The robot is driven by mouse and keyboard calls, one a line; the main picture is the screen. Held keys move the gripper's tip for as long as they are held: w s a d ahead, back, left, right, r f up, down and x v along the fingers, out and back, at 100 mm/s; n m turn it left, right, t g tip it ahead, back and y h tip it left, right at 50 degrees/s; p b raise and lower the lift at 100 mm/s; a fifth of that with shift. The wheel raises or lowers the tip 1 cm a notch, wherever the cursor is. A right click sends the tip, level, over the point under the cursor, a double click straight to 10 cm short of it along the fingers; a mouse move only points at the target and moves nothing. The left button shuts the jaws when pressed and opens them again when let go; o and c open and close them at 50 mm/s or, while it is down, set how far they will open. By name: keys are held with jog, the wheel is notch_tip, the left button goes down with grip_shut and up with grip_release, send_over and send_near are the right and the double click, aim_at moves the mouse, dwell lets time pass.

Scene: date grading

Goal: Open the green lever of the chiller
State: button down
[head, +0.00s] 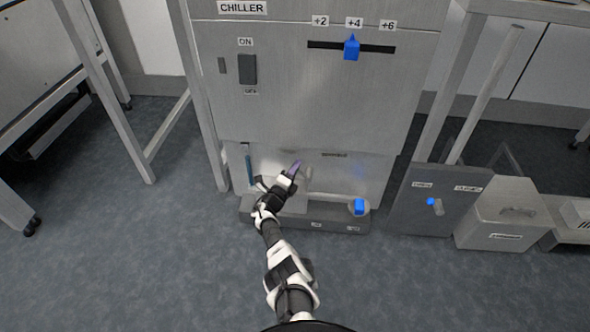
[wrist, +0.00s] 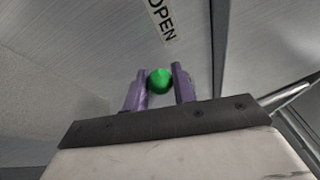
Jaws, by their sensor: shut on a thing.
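The green lever's round knob (wrist: 160,81) sits between the two purple fingers of my gripper (wrist: 158,72) in the wrist view. The fingers are shut on it, one on each side. An OPEN label (wrist: 162,20) is on the metal face just above the knob. In the head view my gripper (head: 294,168) is at the lower front of the grey metal chiller (head: 300,105). The green lever cannot be made out there; my gripper and arm cover that area.
The chiller front carries a blue slider (head: 352,48) at +4 and a dark ON switch (head: 247,69). A blue knob (head: 359,206) is on the low ledge. A dark panel (head: 410,215) and a grey box (head: 500,222) stand at right.

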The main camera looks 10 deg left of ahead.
jog(key=shift+d, duration=0.35)
jog(key=c, duration=1.2)
grip_release()
jog(key=shift+d+f, duration=0.1)
jog(key=shift+a, duration=0.25)
jog(key=shift+s+a+p, duration=0.2)
jog(key=shift+s+p, duration=0.15)
jog(key=shift+p, duration=0.1)
jog(key=p+v, duration=0.6)
jog(key=v, duration=0.7)
jog(key=shift+p, duration=0.4)
